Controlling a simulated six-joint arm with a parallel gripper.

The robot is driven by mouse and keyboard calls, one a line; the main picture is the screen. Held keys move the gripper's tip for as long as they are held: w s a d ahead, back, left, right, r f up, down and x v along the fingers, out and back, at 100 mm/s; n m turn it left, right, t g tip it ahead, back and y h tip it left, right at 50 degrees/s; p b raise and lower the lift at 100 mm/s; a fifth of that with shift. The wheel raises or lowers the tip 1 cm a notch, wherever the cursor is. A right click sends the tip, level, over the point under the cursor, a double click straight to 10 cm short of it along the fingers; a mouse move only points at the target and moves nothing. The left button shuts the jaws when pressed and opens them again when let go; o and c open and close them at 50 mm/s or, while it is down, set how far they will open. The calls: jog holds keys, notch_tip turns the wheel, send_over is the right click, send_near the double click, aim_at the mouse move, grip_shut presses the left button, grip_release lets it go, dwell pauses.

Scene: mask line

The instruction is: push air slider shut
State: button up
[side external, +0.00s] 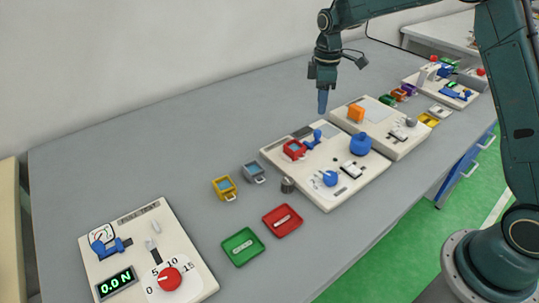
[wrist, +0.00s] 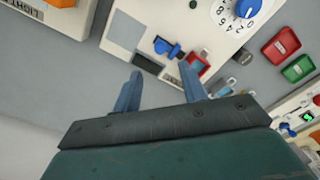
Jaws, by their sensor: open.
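My gripper (side external: 322,104) hangs above the grey table, behind the middle white panel (side external: 335,192). In the wrist view its two blue fingers (wrist: 160,72) are apart with nothing between them. A blue handle (side external: 313,138) sits at the back edge of the middle panel, beside a red cup (side external: 294,149). In the wrist view the blue handle (wrist: 166,47) lies just beyond the fingertips, apart from them. I cannot read a label for air, so I cannot tell if this is the air slider. Another blue handle (side external: 108,249) is on the left panel, near a gauge.
Yellow (side external: 224,187) and grey-blue (side external: 254,171) cups and green (side external: 243,247) and red (side external: 282,220) trays lie left. The back-left table is clear.

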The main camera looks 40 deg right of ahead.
aim_at(318, 131)
notch_tip(318, 131, down, 10)
jog(key=shift+r, duration=0.15)
dwell(0.3)
grip_shut()
